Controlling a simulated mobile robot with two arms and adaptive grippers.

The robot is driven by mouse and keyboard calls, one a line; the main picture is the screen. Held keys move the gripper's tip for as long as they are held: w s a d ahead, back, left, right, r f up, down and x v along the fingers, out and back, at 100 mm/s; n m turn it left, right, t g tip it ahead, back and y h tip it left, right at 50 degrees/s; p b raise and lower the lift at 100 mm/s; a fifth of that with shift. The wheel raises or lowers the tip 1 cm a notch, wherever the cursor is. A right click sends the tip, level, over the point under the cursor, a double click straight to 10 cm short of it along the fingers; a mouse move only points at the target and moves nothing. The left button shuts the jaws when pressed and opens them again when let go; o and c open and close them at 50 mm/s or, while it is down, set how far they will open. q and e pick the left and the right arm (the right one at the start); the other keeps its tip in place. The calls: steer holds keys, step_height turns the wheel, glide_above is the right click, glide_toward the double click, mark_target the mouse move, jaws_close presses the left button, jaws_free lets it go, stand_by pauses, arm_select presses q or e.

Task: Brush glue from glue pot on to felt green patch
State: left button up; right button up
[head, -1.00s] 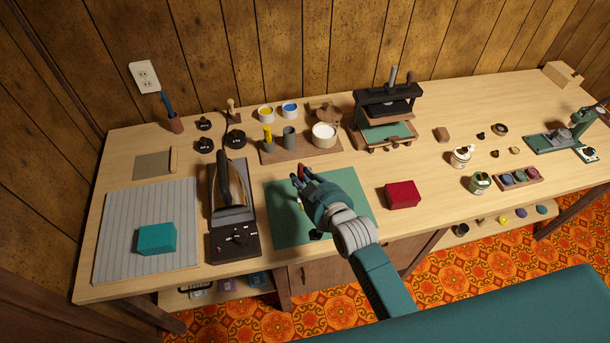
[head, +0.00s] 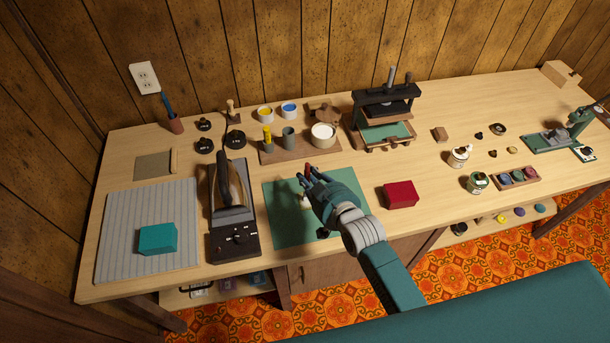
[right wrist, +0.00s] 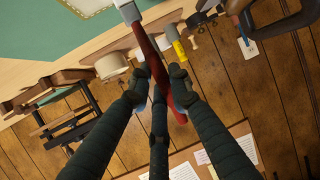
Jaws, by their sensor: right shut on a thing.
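My right gripper (head: 312,178) is above the green mat (head: 282,225), shut on a red-handled brush. The brush (right wrist: 148,48) shows in the right wrist view, with a pale metal collar at the top edge; its tip is out of frame there. A cream pot with white contents, likely the glue pot (head: 323,134), stands on the wooden rack behind the mat. In the right wrist view, a green piece with a pale edge (right wrist: 88,5) lies on the mat, cut off by the frame; it may be the felt patch. In the head view, my gripper hides that area. My left gripper is not in view.
An iron on a black stand (head: 233,215) is left of the mat, a red block (head: 401,195) to its right. A black press (head: 388,105) stands behind right. The rack (head: 290,153) also holds a yellow-topped item and a grey cup. Bare tabletop lies around the red block.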

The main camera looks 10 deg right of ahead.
steer(key=d+p, duration=0.1)
steer(key=d, duration=0.4)
steer(key=shift+d, duration=0.35)
stand_by(0.7)
steer(key=shift+r, duration=0.15)
step_height(320, 180, up, 5)
steer(key=p, duration=0.5)
stand_by(0.4)
